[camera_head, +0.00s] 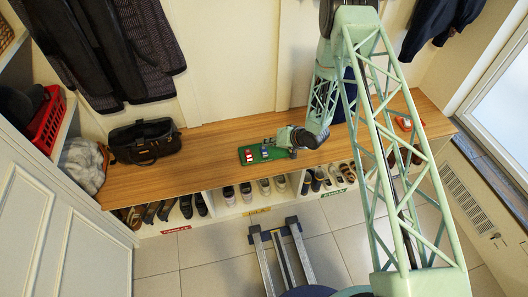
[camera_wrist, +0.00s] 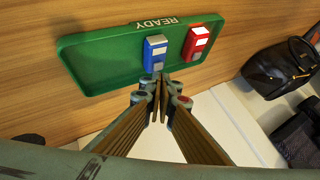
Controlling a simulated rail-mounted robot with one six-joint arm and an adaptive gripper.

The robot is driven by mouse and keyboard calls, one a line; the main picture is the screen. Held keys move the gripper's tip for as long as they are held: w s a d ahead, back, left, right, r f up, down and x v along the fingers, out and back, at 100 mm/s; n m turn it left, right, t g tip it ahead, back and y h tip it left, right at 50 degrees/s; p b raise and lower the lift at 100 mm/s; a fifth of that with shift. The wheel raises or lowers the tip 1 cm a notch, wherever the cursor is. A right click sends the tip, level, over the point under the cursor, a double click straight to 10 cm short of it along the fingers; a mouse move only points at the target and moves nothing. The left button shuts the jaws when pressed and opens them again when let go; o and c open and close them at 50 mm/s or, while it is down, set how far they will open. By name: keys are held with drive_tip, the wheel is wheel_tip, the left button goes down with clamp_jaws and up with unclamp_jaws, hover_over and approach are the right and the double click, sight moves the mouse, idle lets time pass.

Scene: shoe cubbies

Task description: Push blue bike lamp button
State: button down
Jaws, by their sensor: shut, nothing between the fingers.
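The blue bike lamp (camera_wrist: 154,52) stands in a green tray marked READY (camera_wrist: 95,68), with a grey button-like patch on its face. In the head view the blue lamp (camera_head: 264,153) sits in the green tray (camera_head: 246,158) on the wooden bench. A red bike lamp (camera_wrist: 197,42) is to its right in the wrist view, and to its left in the head view (camera_head: 249,155). My gripper (camera_wrist: 160,82) is shut and empty, its tips just below the blue lamp in the wrist view. I cannot tell whether they touch it. In the head view my gripper (camera_head: 293,152) is beside the tray.
A black bag (camera_head: 145,141) stands on the bench (camera_head: 200,165) left of the tray, with clear wood between. Shoes fill the cubbies below. Coats (camera_head: 105,50) hang on the wall. A red basket (camera_head: 46,120) is on a shelf at the left.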

drive_tip(key=shift+r+p, duration=1.35)
drive_tip(key=shift+r, duration=1.55)
